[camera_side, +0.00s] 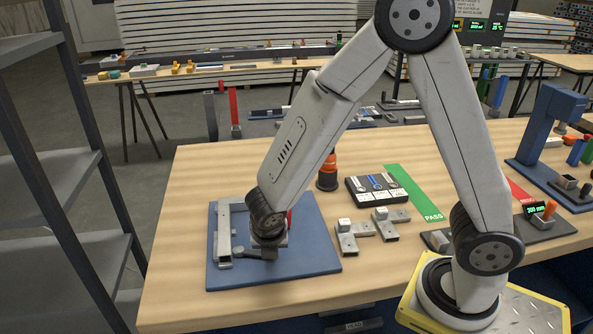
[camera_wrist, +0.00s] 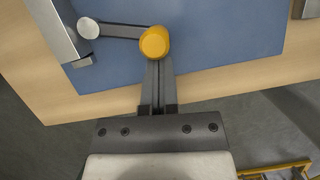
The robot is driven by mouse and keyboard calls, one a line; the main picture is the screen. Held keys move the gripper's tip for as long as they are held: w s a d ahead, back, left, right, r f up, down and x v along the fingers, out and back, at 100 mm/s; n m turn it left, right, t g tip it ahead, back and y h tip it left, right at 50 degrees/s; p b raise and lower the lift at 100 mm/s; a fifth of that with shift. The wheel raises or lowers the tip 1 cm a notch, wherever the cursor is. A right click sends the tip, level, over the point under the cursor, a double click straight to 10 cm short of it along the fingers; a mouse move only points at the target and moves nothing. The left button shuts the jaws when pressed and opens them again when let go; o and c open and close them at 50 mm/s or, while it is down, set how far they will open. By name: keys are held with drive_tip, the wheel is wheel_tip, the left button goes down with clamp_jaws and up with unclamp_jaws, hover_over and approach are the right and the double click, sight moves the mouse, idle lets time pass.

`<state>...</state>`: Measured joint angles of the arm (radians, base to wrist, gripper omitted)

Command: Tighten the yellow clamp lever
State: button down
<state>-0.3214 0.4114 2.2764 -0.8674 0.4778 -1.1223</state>
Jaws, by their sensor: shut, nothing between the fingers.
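The clamp lever shows in the wrist view as a dark arm (camera_wrist: 118,32) running from a grey round pivot (camera_wrist: 89,28) to a round yellow knob (camera_wrist: 155,42). The grey metal frame (camera_wrist: 58,32) is beside the pivot; it also stands on the left of the blue plate in the side view (camera_side: 224,232). My gripper (camera_wrist: 158,66) is shut and empty, its fingertips at the near edge of the knob. I cannot tell whether they touch it. In the side view my gripper (camera_side: 268,246) is low over the blue plate (camera_side: 312,262), and the yellow knob is hidden.
Two small metal brackets (camera_side: 351,239) lie right of the plate. The table's front edge is close to the plate.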

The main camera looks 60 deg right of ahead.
drive_tip(key=shift+w+d+n+t+y, duration=0.2)
drive_tip(key=shift+d+n+t+y, duration=0.1)
drive_tip(key=shift+d+n, duration=0.7)
drive_tip(key=shift+w+d, duration=0.2)
drive_tip(key=shift+d, duration=0.1)
drive_tip(key=shift+s+a, duration=0.55)
drive_tip(key=shift+s, duration=0.2)
drive_tip(key=shift+s+a, duration=0.5)
drive_tip(key=shift+s, duration=0.2)
drive_tip(key=shift+s+a+r, duration=0.2)
drive_tip(key=shift+s, duration=0.05)
drive_tip(key=v, duration=0.9)
drive_tip(key=shift+r, duration=0.3)
drive_tip(key=shift+s, duration=0.15)
drive_tip(key=shift+d, duration=0.1)
